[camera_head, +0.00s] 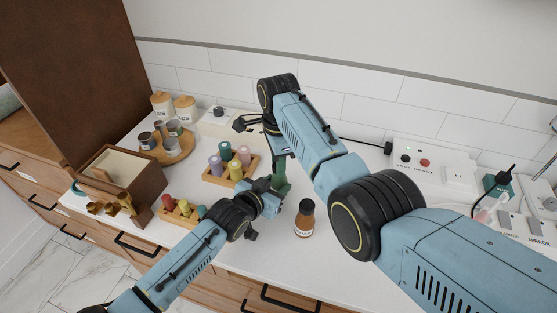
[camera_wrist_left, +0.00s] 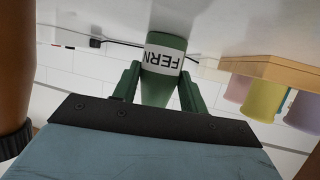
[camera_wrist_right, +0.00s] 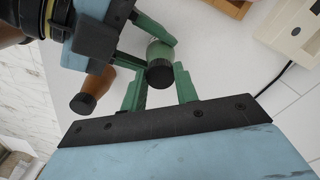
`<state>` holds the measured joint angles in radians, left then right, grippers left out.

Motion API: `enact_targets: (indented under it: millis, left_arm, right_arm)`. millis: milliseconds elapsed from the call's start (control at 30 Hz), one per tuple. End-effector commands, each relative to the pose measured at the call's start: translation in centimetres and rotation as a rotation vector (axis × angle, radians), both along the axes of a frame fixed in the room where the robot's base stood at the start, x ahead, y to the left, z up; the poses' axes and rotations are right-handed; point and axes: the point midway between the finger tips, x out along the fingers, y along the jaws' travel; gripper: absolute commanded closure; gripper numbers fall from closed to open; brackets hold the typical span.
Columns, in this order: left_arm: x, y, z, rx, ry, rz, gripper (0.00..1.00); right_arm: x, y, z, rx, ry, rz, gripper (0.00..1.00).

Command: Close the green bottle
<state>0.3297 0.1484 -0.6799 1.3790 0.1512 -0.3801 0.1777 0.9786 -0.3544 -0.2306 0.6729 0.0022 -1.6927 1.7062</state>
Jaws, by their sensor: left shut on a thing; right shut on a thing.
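The green bottle (camera_wrist_left: 165,55) carries a white label reading FERN in the left wrist view. My left gripper (camera_wrist_left: 158,88) is shut on the bottle's body, one finger on each side. In the right wrist view, the bottle's dark round cap (camera_wrist_right: 159,73) lies between the fingers of my right gripper (camera_wrist_right: 160,88), which is shut on it. The bottle's pale side shows behind the cap. I cannot tell whether the cap is fully seated. In the head view, both grippers meet around the bottle (camera_head: 280,172), and my arms hide much of it.
A brown bottle (camera_head: 305,218) with a dark cap stands close to the right of the grippers. A wooden box (camera_head: 120,180) is farther left. A white socket panel (camera_head: 437,165) is behind at right.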

Motion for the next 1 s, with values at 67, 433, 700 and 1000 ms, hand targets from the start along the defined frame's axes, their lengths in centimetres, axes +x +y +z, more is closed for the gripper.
enact_targets:
  millis: [67, 433, 700, 1000]
  left_arm:
    - [-0.02, 0.08, -0.13, 0.002, 0.002, 0.001, 1.0]
    - [-0.02, 0.09, -0.13, 0.002, 0.003, 0.001, 1.0]
    - [-0.01, 0.1, -0.13, 0.002, 0.003, 0.001, 1.0]
    - [-0.02, 0.09, -0.13, 0.002, 0.003, 0.001, 1.0]
  right_arm:
    - [0.04, 0.11, 0.09, 0.001, -0.001, -0.137, 0.91]
    - [0.1, 0.0, 0.06, -0.001, -0.002, -0.366, 0.91]
    - [0.1, 0.0, 0.05, -0.001, -0.002, -0.363, 0.56]
    - [0.07, 0.0, 0.01, -0.001, -0.001, -0.362, 0.49]
